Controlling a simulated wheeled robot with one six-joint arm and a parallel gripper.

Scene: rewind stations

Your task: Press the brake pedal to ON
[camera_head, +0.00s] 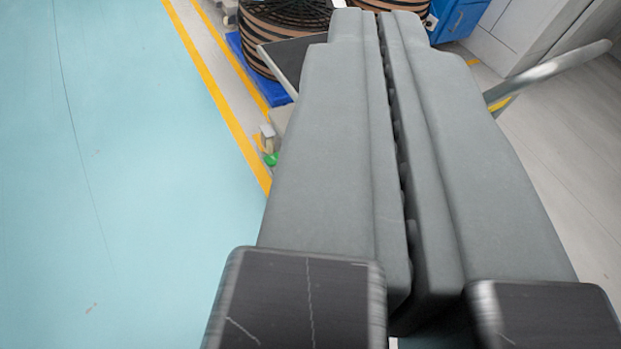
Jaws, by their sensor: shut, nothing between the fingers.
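My gripper (379,14) fills the middle of the head view. Its two long grey fingers lie side by side, shut with nothing between them, and point away towards the striped reels. A small light-grey block (267,131) with a yellowish part and a green spot (272,159) sits low by the yellow floor line, left of the fingers. It may be the brake pedal, but it is too small to be sure, and its ON or OFF state cannot be read.
Black-and-tan striped reels (283,30) stand at the top, one above a blue base (243,62). A dark flat panel (290,58) is beside the fingers. A metal bar (550,72) juts out at right. A blue box (458,18) stands behind. The turquoise floor (110,180) at left is clear.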

